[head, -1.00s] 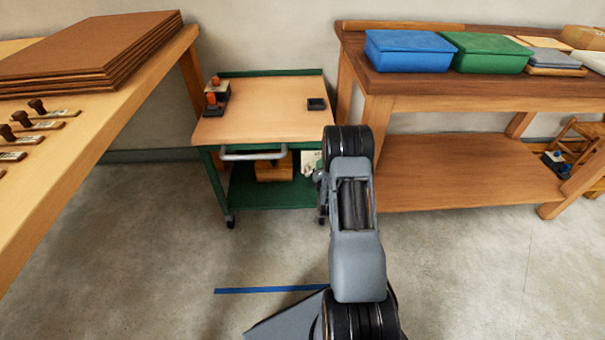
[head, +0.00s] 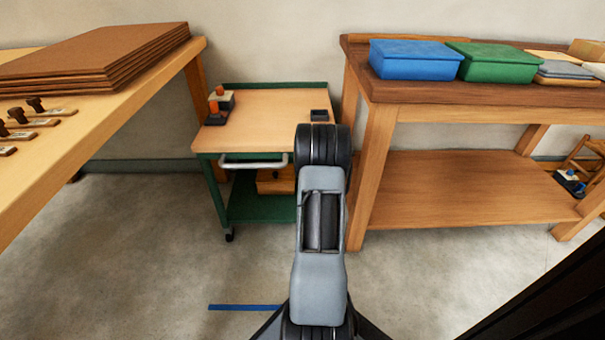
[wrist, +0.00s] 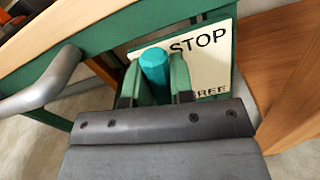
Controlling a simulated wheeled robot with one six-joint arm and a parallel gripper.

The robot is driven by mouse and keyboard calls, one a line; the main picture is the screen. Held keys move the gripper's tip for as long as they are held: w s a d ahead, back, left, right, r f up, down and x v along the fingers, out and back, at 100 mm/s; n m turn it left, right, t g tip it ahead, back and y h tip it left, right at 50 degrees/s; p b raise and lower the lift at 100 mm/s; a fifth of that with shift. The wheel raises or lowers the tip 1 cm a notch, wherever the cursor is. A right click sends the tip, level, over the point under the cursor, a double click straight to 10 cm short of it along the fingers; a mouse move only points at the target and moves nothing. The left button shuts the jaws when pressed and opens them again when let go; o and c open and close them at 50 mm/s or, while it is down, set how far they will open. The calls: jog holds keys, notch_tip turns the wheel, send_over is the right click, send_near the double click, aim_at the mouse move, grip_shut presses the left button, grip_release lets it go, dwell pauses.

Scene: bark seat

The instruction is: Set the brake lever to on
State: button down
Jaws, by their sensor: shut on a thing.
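The brake lever (wrist: 154,66) is a teal cylinder in the wrist view, in front of a cream plate (wrist: 215,65) on the green trolley. The plate reads STOP at the top and, partly covered, FREE at the bottom. The lever's upper end is beside the word STOP; its lower part is hidden by my gripper. My gripper (wrist: 155,76) is shut on the lever, one green finger on each side. In the head view the trolley (head: 265,110) stands ahead; my arm hides the lever, plate and gripper there.
The trolley's grey handle (wrist: 42,85) is close on the left of my gripper. A wooden bench (head: 450,95) with blue and green boxes stands close to the trolley's right. Another bench (head: 120,95) runs along the left.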

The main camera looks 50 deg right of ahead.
jog(key=shift+w+a+n, duration=0.15)
jog(key=shift+n, duration=0.35)
jog(key=shift+w, duration=0.1)
jog(key=c, duration=1)
grip_release()
jog(key=shift+a+b, duration=0.1)
jog(key=shift+b, duration=0.45)
